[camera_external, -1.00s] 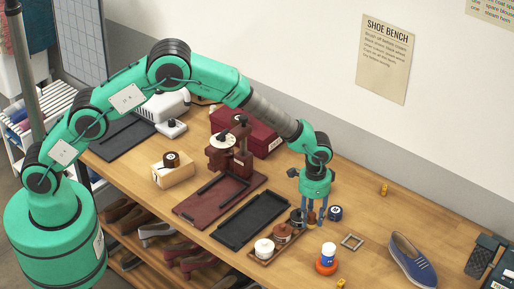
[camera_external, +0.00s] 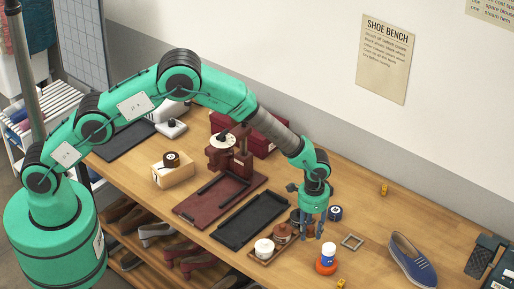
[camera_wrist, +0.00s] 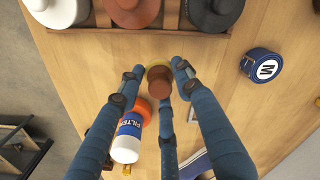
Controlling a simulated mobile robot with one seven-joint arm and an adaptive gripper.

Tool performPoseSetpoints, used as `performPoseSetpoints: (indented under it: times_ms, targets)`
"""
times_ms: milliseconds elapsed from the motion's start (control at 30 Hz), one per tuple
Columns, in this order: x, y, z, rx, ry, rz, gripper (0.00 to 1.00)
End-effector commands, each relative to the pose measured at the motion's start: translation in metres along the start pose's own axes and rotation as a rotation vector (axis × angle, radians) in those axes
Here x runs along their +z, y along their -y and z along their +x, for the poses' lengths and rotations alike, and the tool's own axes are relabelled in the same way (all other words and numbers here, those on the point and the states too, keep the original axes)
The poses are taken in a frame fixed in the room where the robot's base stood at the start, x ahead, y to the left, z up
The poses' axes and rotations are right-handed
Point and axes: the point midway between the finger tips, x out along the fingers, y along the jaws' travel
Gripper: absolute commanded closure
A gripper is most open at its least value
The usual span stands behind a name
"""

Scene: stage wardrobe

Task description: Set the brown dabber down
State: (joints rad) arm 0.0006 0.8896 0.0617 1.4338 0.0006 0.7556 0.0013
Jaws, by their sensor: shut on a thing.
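The brown dabber (camera_wrist: 159,83) is small and round, with a paler yellowish part at its far end. It is between the three blue fingertips of my gripper (camera_wrist: 157,77), which is shut on it, in the wrist view. In the external view my gripper (camera_external: 312,232) is low over the bench, just right of the long narrow tray of pots; its fingers largely hide the dabber there. I cannot tell whether the dabber touches the wood.
The wooden tray (camera_wrist: 88,38) holds white (camera_wrist: 58,10), brown (camera_wrist: 133,10) and black (camera_wrist: 212,12) pots. A blue shoe (camera_external: 412,260) lies right.

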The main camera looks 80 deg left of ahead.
Motion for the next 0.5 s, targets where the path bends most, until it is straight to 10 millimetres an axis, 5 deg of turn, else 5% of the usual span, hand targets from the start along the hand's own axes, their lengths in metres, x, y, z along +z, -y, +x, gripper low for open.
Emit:
performPoseSetpoints:
  times_ms: [500]
  targets:
    - [0.000, 0.000, 0.037, 0.000, 0.000, 0.000, 0.83]
